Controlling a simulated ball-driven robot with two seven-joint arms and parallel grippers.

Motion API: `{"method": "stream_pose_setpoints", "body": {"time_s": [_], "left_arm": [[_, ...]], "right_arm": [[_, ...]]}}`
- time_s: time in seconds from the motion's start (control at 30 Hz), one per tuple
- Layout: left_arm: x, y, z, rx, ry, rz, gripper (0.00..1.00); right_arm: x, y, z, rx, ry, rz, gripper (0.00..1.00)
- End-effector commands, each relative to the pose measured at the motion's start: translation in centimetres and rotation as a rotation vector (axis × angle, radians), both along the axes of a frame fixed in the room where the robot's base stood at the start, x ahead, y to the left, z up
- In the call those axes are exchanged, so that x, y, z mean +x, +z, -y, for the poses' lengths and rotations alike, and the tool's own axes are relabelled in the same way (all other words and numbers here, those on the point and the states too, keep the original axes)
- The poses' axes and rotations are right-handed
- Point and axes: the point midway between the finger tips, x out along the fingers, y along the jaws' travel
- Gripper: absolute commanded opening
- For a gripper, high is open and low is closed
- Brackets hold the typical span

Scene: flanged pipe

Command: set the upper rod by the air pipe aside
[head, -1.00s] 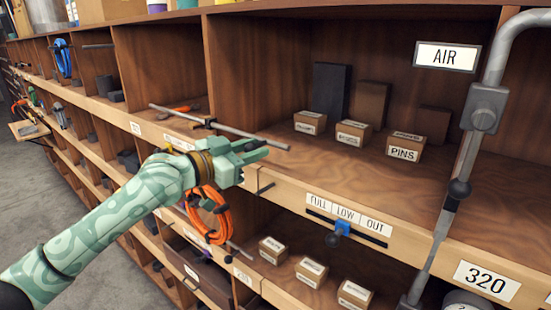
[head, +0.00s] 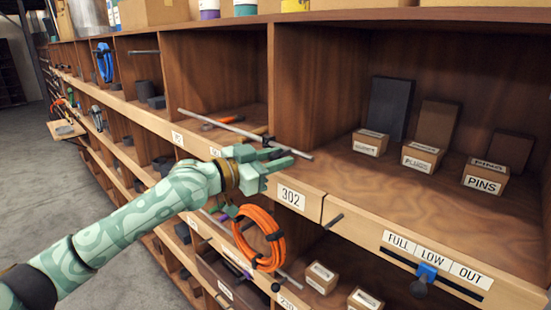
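The upper rod (head: 225,127) is a long thin grey bar. It slants across the front of the shelf openings in the head view, with its right end just past my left gripper (head: 283,158). My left gripper's pale green fingers are closed around the rod near that right end; the fingers partly hide the contact. The air pipe is out of view. My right gripper is not in view.
An orange cable coil (head: 258,238) hangs just below my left gripper, in front of a lower rod (head: 292,281). Small labelled boxes, including PINS (head: 485,178), stand in the right compartment. Open floor (head: 35,190) lies at the left.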

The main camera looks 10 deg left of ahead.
Motion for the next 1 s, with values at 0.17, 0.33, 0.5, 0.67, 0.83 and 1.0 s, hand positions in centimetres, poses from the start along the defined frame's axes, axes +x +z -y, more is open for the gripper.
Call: {"method": "stream_pose_setpoints", "body": {"time_s": [0.17, 0.33, 0.5, 0.67, 0.83, 1.0], "left_arm": [[0.0, -0.3, 0.0, 0.004, 0.0, -0.003, 0.48], [0.0, -0.2, 0.0, 0.003, 0.0, -0.001, 0.48], [-0.6, -0.2, -0.7, 0.003, 0.001, -0.001, 0.48], [-2.8, -0.5, -3.0, 0.005, 0.002, 0.0, 0.48], [-6.3, -0.7, -6.5, 0.01, 0.003, -0.003, 0.48], [-9.2, -0.6, -9.4, 0.008, 0.002, -0.002, 0.48]], "right_arm": [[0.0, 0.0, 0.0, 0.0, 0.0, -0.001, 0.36], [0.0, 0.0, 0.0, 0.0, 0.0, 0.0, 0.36], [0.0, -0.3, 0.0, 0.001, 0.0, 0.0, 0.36], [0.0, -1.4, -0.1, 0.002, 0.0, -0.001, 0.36], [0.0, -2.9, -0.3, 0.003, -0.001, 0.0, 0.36], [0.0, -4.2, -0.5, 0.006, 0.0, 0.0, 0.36]]}}
